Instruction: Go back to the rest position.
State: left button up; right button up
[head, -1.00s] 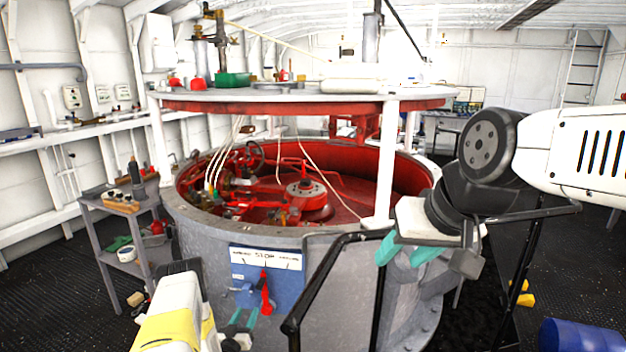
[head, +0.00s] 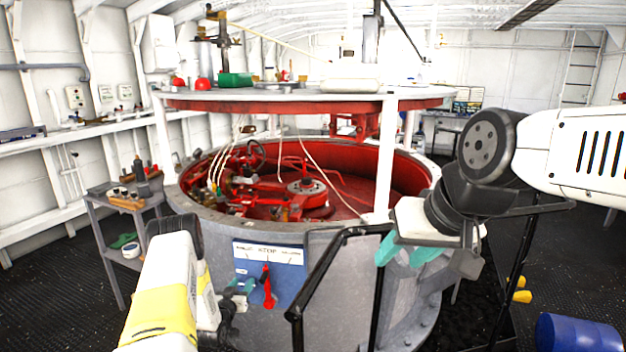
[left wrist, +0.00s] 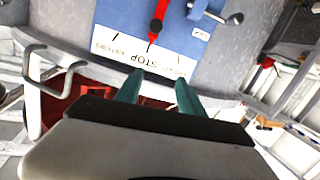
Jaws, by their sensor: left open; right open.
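My left gripper (head: 241,287) is open and empty, its teal fingers in front of the left part of a blue panel marked STOP (head: 269,252). The panel's red lever (head: 268,289) hangs downward, to the right of the fingers and apart from them. In the left wrist view the two teal fingers (left wrist: 159,92) stand apart with nothing between them. The panel (left wrist: 178,20) and the red lever (left wrist: 158,22) show beyond them, upside down. My right gripper (head: 399,250) is open and empty at the right, in front of the grey drum's side.
The round grey drum (head: 330,255) with red machinery inside fills the middle. A black handrail (head: 322,272) stands close in front, between my arms. A grey trolley (head: 92,205) is at left, a blue barrel (head: 578,335) at lower right. Dark floor at left is clear.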

pick_arm(q)
notch_tip(320, 180, up, 26)
jog(key=g+y, duration=0.2)
jog(key=g, duration=0.1)
jog(key=s+d+r+g, duration=0.3)
jog(key=s+d+r, duration=0.1)
jog(key=s+r, duration=0.75)
jog(key=s+d+r+g, duration=0.1)
jog(key=s+d, duration=0.1)
jog(key=s, duration=0.8)
jog(key=s+d+r+g+h, duration=0.1)
jog(key=s+d+r, duration=0.1)
jog(key=s, duration=0.8)
jog(key=s+d+r+g+h, duration=0.1)
jog(key=s+d+r+g, duration=0.1)
jog(key=s, duration=0.9)
jog(key=shift+d+r, duration=0.25)
jog(key=shift+d, duration=0.2)
